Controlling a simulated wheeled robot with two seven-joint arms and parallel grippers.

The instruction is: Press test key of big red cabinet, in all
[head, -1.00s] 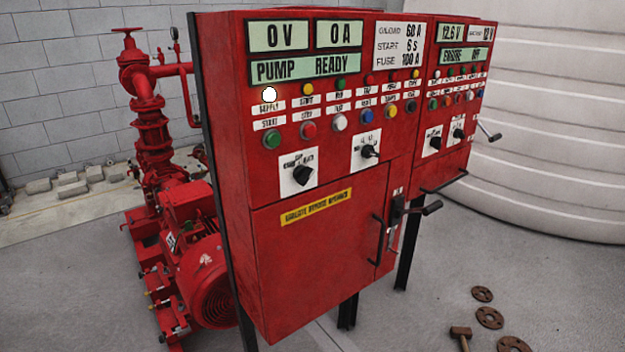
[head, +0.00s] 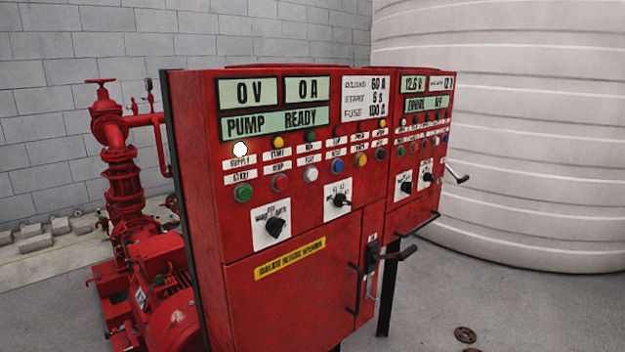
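The big red cabinet (head: 285,215) fills the middle of the head view, its front angled to the right. Below its displays is a row of push buttons: a green button (head: 243,193), a red button (head: 280,183), a white button (head: 311,174), a blue button (head: 338,165), a yellow button (head: 360,160) and a dark button (head: 380,155). Labels sit above them; the two leftmost read START and STOP, and the others are too blurred to read surely. The display (head: 275,122) reads PUMP READY. A white supply lamp (head: 240,149) is lit. Neither gripper is in view.
A smaller red cabinet (head: 415,165) adjoins at the right, with its own buttons and a crank handle. Door handles (head: 372,262) stick out from the big cabinet's front. A red pump (head: 150,270) stands behind left, a white tank (head: 510,130) behind right. Floor at lower right is mostly clear.

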